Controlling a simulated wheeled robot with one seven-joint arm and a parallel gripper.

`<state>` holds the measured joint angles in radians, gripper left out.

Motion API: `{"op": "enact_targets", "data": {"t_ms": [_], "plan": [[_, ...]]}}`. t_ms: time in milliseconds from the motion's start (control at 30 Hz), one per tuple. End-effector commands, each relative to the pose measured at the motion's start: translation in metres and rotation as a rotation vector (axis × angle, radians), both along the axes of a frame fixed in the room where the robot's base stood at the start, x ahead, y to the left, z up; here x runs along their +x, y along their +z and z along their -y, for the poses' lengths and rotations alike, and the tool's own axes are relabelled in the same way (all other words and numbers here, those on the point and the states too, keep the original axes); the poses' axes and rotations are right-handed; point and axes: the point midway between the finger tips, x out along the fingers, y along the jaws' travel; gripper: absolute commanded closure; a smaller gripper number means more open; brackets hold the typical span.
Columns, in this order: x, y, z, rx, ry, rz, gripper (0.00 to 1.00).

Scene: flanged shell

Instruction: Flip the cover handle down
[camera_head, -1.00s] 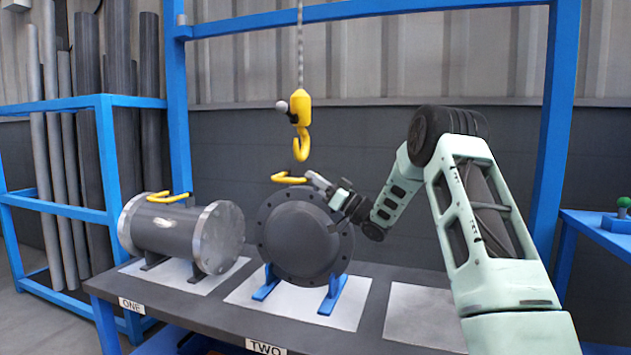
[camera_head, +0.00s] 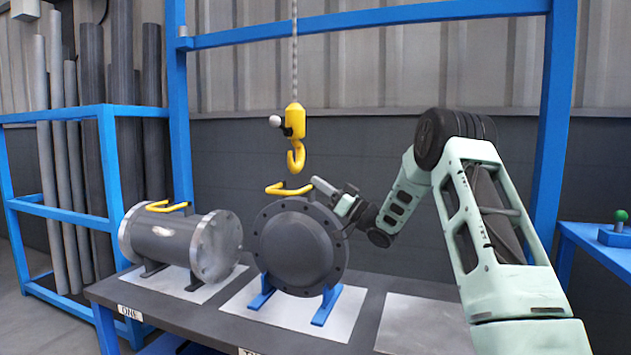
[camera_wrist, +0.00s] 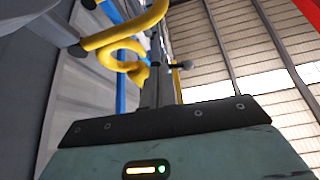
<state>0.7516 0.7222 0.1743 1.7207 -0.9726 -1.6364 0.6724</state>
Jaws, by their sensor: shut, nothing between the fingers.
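The dark round bolted cover (camera_head: 297,247) stands upright on a blue stand (camera_head: 328,305) in the middle of the bench. Its yellow handle (camera_head: 289,189) sticks up at the top rim. In the wrist view the yellow handle (camera_wrist: 128,30) is at the upper left, joined to the dark body. My gripper (camera_head: 322,186) is at the handle's right end, close above the upper right of the cover. Its narrow fingers (camera_wrist: 160,72) are shut and empty in the wrist view. I cannot tell whether they touch the handle.
A yellow hoist hook (camera_head: 296,150) hangs on a chain just above the handle. A grey cylinder shell (camera_head: 175,238) with its own yellow handle stands to the left. An empty white pad (camera_head: 415,325) lies to the right. Blue frame posts (camera_head: 552,130) border the bench.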

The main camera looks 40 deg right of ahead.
Motion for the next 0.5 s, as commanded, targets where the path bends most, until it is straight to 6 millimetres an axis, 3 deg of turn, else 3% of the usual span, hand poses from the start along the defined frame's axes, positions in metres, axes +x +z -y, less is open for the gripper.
{"op": "enact_targets", "data": {"t_ms": [300, 500], "plan": [[-0.038, -0.026, 0.024, 0.001, -0.003, -0.001, 1.0], [-0.049, -0.033, 0.03, 0.001, -0.001, 0.001, 1.0]]}}
